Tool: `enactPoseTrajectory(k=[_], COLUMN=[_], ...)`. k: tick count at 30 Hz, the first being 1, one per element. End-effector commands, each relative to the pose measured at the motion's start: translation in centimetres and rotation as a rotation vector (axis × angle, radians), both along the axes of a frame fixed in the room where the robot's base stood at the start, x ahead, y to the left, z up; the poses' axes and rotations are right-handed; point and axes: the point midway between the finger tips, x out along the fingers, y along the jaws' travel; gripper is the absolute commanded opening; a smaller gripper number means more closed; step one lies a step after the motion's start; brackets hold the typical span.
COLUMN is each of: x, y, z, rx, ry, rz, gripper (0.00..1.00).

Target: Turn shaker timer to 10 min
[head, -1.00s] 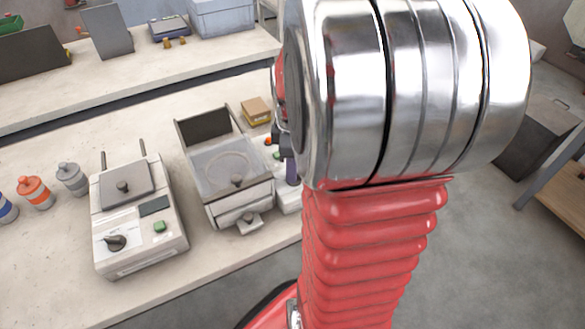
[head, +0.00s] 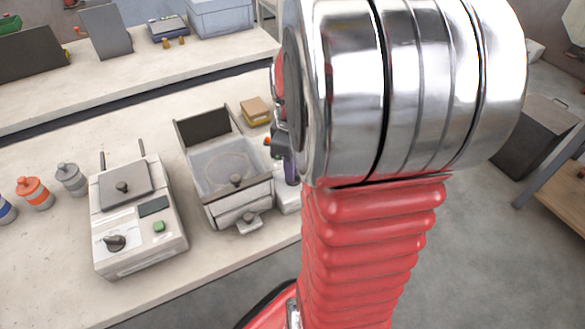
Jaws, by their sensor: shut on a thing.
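A white bench machine with a white base (head: 288,198) and a purple upright part (head: 291,172) stands at the edge of my arm. It is mostly hidden behind the arm, and I cannot tell whether it is the shaker. No timer dial can be made out on its visible part. My gripper's fingertips are hidden behind my red and chrome arm. A small dark piece (head: 280,145) shows at the arm's left edge; I cannot tell whether it belongs to my gripper. What the gripper holds is not visible.
Left on the bench is a white unit with a dark knob (head: 114,243) and green button (head: 159,226). Beside it stands a clear-lidded box (head: 225,172). Orange (head: 34,193) and grey jars (head: 71,179) stand far left. The bench front is clear.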

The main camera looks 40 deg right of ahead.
Motion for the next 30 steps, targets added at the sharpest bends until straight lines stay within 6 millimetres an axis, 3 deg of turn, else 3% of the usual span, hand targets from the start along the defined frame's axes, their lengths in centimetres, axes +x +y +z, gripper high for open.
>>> enactPoseTrajectory(k=[30], x=[0.05], y=[-0.54], z=[0.04], rx=[0.001], ry=[-0.003], rz=[-0.964], gripper=[0.00])
